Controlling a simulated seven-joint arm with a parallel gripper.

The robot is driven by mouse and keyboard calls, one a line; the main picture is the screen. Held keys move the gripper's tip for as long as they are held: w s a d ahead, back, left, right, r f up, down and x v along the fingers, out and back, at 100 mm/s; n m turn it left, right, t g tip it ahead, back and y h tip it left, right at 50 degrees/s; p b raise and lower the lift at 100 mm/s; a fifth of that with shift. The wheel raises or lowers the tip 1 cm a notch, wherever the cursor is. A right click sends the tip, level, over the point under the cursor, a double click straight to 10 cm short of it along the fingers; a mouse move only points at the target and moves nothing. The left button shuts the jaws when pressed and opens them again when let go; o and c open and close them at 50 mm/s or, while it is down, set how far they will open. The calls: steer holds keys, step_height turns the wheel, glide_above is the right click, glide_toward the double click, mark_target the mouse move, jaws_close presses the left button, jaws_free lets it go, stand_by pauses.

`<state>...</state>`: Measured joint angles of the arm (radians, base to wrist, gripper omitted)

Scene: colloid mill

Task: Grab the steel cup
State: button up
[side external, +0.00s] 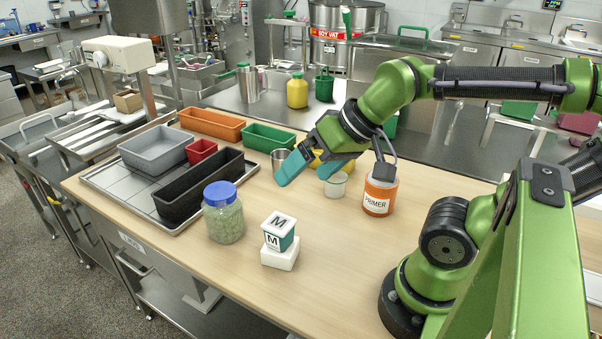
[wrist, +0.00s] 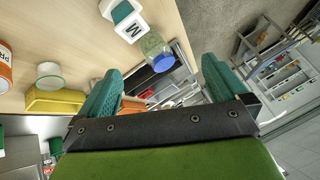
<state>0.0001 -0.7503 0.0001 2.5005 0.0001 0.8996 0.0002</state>
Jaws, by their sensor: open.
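A small steel cup (side external: 279,159) stands on the wooden table in the side view, near the green tray. My gripper's teal finger is in front of it and hides part of it. My gripper (side external: 304,178) is open and angled downward, just right of the cup in the picture. I cannot tell from the side view how far apart they are in depth. In the wrist view my gripper (wrist: 162,70) shows two teal fingers spread apart with nothing held between them. I cannot make out the cup in the wrist view.
An orange primer bottle (side external: 380,191), a small white-and-green tub (side external: 336,186) and a yellow container (wrist: 55,101) are near my gripper. A blue-lidded jar (side external: 224,215), a white block with an M cube (side external: 280,234) and a black tray (side external: 201,187) stand nearer. The front right tabletop is clear.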

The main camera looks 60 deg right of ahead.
steer(key=shift+f, duration=0.15)
steer(key=shift+c, duration=0.5)
steer(key=m+g+h, duration=0.2)
steer(key=m+h, duration=0.1)
steer(key=h, duration=0.3)
glide_toward(284, 152)
steer(key=s+a+r, duration=0.3)
steer(key=a, duration=0.1)
steer(key=x, duration=1)
steer(key=shift+w+f, duration=0.2)
steer(key=shift+x, duration=3.05)
